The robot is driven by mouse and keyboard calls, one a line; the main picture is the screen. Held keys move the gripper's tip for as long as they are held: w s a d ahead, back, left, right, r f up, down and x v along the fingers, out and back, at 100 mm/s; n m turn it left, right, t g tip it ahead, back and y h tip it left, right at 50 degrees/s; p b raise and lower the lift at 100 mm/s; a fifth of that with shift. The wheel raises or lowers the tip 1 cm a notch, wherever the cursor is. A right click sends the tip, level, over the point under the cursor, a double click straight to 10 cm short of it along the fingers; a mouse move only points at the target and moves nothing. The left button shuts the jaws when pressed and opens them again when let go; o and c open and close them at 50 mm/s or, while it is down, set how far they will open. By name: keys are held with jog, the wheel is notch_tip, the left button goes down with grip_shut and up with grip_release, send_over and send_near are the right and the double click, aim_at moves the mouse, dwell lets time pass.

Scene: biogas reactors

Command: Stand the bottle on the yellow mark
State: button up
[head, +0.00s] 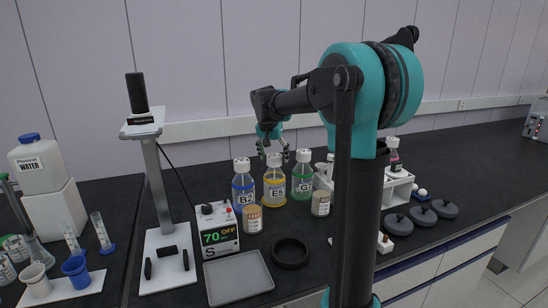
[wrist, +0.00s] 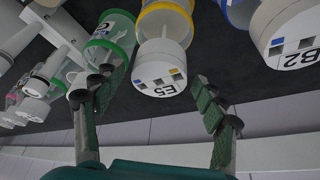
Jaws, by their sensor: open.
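Three white-capped bottles stand in a row on the black bench: blue B2 (head: 243,188), yellow E5 (head: 274,187) and green (head: 302,180). My gripper (head: 274,150) is open and empty, above and close to the E5 cap. In the wrist view the E5 cap (wrist: 160,70) lies ahead between the spread fingers of my gripper (wrist: 157,88), with no clear contact. The B2 cap (wrist: 287,35) is to the right there and the green bottle (wrist: 115,35) to the left, partly behind a finger. I cannot make out a yellow mark on the bench.
Two small jars (head: 252,219) (head: 320,204) stand before the bottles. A box reading 70 OFF (head: 217,231), a grey tray (head: 237,280), a black ring (head: 290,253) and a tall stand (head: 160,190) are nearby. A white rack (head: 397,188) is partly behind my arm.

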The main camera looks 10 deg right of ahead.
jog(key=v, duration=1.1)
jog(key=shift+r, duration=0.4)
jog(key=shift+o, duration=0.5)
jog(key=shift+s, duration=0.15)
